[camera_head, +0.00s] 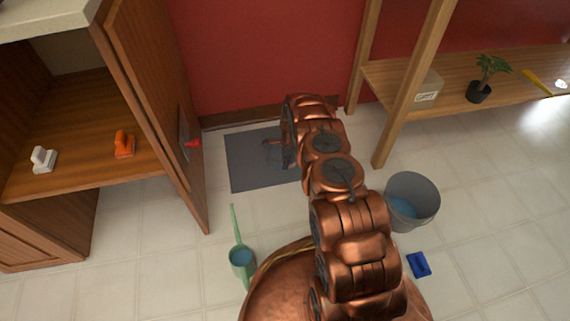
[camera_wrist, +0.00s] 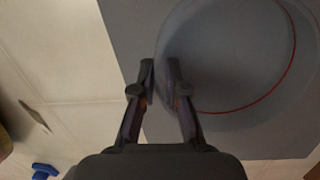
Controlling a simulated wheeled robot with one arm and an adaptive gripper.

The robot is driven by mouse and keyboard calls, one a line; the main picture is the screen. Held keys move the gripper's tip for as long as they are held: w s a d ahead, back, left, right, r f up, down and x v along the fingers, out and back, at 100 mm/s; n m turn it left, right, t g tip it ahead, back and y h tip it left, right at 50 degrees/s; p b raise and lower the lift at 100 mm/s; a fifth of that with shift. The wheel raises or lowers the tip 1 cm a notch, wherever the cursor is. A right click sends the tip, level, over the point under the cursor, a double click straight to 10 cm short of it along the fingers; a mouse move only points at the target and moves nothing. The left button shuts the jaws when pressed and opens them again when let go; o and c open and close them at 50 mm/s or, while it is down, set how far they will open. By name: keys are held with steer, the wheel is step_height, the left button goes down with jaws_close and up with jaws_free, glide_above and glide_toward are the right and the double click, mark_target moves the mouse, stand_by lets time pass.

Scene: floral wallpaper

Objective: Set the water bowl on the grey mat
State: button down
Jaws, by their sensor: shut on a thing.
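The grey mat (camera_head: 250,172) lies flat on the tiled floor against the red wall. It also fills much of the wrist view (camera_wrist: 122,38). The water bowl (camera_wrist: 230,60) is round and grey with a thin red ring, and appears over the mat in the wrist view. My gripper (camera_wrist: 161,72) is shut on the bowl's near-left rim, one finger on each side. In the head view the bowl is hidden behind my arm or too hard to make out. I cannot tell whether the bowl touches the mat. No water can be made out in it.
An open cabinet door (camera_head: 150,90) stands left of the mat. A green long-handled vessel (camera_head: 242,262), a grey bucket (camera_head: 425,212) with blue contents and a blue object (camera_head: 419,264) are on the floor. A wooden shelf (camera_head: 450,90) stands right.

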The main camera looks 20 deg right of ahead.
steer(key=shift+f, duration=0.1)
steer(key=c, duration=1.2)
jaws_free()
step_height(320, 180, up, 12)
steer(key=d+r+p, duration=0.1)
steer(key=d+p, duration=0.1)
steer(key=p, duration=0.2)
steer(key=s+a+r+n, duration=0.4)
steer(key=a+r, duration=0.1)
steer(key=r, duration=0.5)
steer(key=s+a+r+n+g, duration=0.1)
steer(key=s+a+r+n, duration=0.25)
steer(key=r, duration=0.55)
steer(key=s+a+r+n, duration=0.4)
steer(key=s+a+r, duration=0.15)
steer(key=r, duration=0.45)
steer(key=s+r+n, duration=0.3)
steer(key=s+r, duration=0.1)
steer(key=s, duration=0.7)
steer(key=s+a+r+n+g+h, duration=0.1)
steer(key=s+r+n, duration=0.2)
steer(key=s, duration=0.9)
steer(key=s+a+r+n, duration=0.1)
steer(key=s+r+n, duration=0.3)
steer(key=s, duration=0.7)
steer(key=shift+s+a+r+g+h, duration=0.25)
steer(key=shift+r+g+h, duration=0.05)
steer(key=shift+g+h, duration=0.1)
